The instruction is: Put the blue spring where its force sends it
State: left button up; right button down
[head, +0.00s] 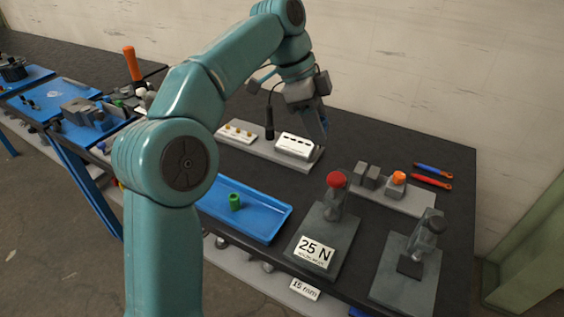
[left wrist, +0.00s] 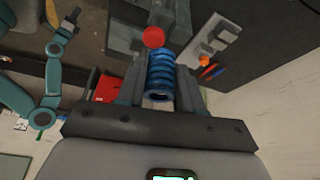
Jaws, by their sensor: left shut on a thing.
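The blue spring (left wrist: 160,76) is between the two fingers of my left gripper (left wrist: 158,70) in the left wrist view, with its open end toward the camera. In the head view my left gripper (head: 322,146) is shut beside a white block with dark slots (head: 297,146); the spring cannot be made out there. A press with a red knob (head: 335,180) carries a "25 N" card (head: 317,252). A second press with a dark knob (head: 436,225) stands to its right. A teal arm with a small dark gripper (left wrist: 70,20), apparently my right, shows in the left wrist view; its jaws are too small to read.
A blue tray (head: 270,233) holds a green cylinder (head: 235,202). A grey plate with blocks and an orange knob (head: 399,178) lies at right, near red and blue tools (head: 432,180). A white piece with yellow pegs (head: 238,132) is at back.

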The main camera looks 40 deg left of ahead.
pick_arm(q)
jog(key=shift+w, duration=0.3)
jog(key=shift+w+a+f, duration=0.15)
jog(key=shift+w+f, duration=0.05)
jog(key=shift+f, duration=0.85)
jog(key=s+a+f+n+b, duration=0.1)
jog(key=s+a+f, duration=0.1)
jog(key=a, duration=0.1)
jog(key=n+t+y+b, duration=0.1)
jog(key=n+b, duration=0.2)
send_over(258, 216)
jog(key=s+a, duration=0.1)
jog(key=f, duration=2)
jog(key=shift+s+a, duration=0.1)
jog(key=shift+s, duration=0.1)
notch_tip(258, 216, down, 5)
jog(key=shift+f, duration=0.1)
